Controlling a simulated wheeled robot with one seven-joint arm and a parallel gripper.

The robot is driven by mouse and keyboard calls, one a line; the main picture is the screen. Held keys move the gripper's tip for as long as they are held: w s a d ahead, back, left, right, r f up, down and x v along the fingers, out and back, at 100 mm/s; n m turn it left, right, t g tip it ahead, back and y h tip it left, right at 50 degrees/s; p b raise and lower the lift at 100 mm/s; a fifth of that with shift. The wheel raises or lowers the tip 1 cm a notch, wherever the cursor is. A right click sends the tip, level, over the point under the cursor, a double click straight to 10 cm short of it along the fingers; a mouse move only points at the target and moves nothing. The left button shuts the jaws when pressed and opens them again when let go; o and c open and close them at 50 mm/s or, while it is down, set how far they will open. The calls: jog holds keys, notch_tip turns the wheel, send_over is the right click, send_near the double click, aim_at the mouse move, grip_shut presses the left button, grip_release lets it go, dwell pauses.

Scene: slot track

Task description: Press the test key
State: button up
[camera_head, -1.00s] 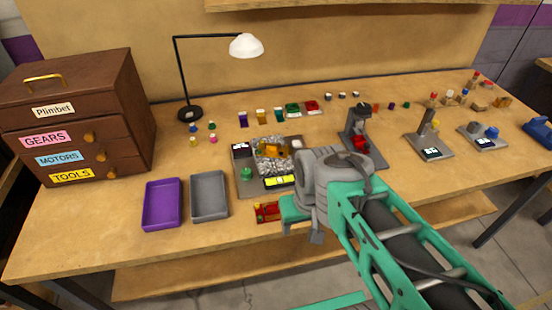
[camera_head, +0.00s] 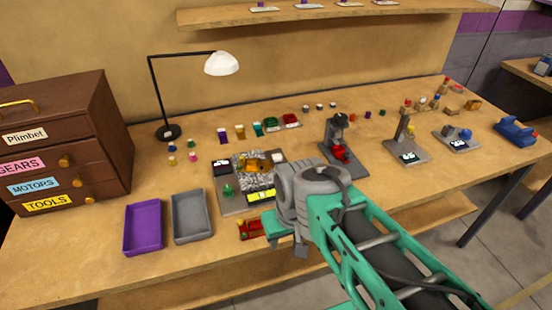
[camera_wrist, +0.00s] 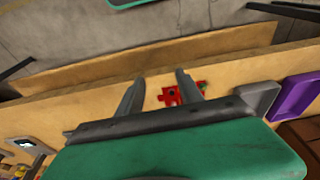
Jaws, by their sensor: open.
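My gripper (camera_wrist: 160,92) is open and empty in the wrist view, its two fingers apart over the table's front edge. No key is clearly marked as the test key. A grey board with gravel (camera_head: 233,206) carries a green knob (camera_head: 228,190) and a yellow display (camera_head: 262,195). Stands with small displays (camera_head: 408,156) are farther right.
A purple tray (camera_head: 128,240) and a grey tray (camera_head: 176,232) lie at front left, near a brown drawer cabinet (camera_head: 112,130). A lamp (camera_head: 222,63) stands behind. A dark stand with a red part (camera_head: 352,168) is right of the board. Small parts line the back.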

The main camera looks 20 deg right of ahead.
grip_shut()
dwell(1.4)
